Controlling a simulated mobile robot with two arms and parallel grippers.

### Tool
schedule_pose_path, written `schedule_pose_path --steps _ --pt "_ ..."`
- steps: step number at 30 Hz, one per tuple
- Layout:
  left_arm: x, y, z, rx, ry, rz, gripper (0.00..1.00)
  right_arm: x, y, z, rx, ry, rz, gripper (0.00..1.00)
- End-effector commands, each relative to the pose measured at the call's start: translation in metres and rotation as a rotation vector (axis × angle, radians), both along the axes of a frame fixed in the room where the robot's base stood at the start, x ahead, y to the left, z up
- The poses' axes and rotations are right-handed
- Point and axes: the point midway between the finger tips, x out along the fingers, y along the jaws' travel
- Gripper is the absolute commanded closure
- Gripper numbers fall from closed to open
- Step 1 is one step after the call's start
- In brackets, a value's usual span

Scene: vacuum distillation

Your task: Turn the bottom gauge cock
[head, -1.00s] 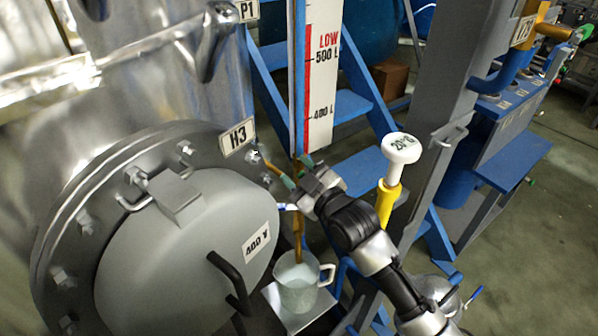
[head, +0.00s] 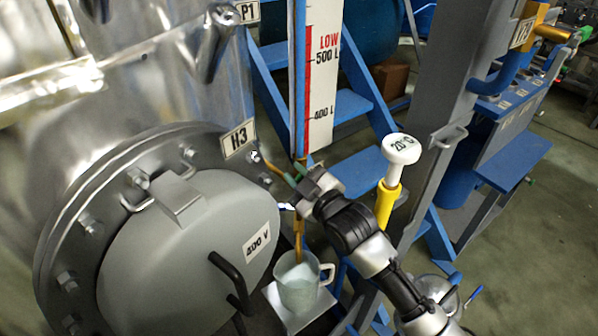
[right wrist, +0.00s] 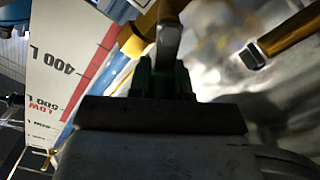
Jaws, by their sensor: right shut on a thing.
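The bottom gauge cock is a brass fitting at the foot of the level gauge. Its brass body (right wrist: 140,35) shows in the right wrist view with a short grey metal lever (right wrist: 168,42). My right gripper (head: 296,174) is shut on the lever, with its green pads (right wrist: 165,78) on either side of it. In the head view the gripper covers most of the cock, and brass pipe (head: 299,228) shows below it. The gauge scale (head: 321,85), white with a red strip, stands above. My left gripper is not in view.
A translucent jug (head: 298,285) stands under the brass outlet on a small metal plate (head: 272,292). The grey vessel cover (head: 185,250) with its black handle is close on the left. A yellow post with a white knob (head: 401,149) stands to the right of my wrist.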

Motion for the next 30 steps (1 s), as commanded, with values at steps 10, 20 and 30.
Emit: schedule_pose_path --steps 10,20,30 --pt "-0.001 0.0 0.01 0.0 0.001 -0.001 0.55 -0.006 0.008 -0.01 -0.214 -0.138 0.001 1.0" --pt "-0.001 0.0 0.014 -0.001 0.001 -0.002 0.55 -0.009 0.014 -0.02 -0.376 -0.247 0.001 1.0" --pt "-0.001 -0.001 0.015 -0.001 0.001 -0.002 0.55 -0.01 0.015 -0.024 -0.439 -0.29 0.0 1.0"
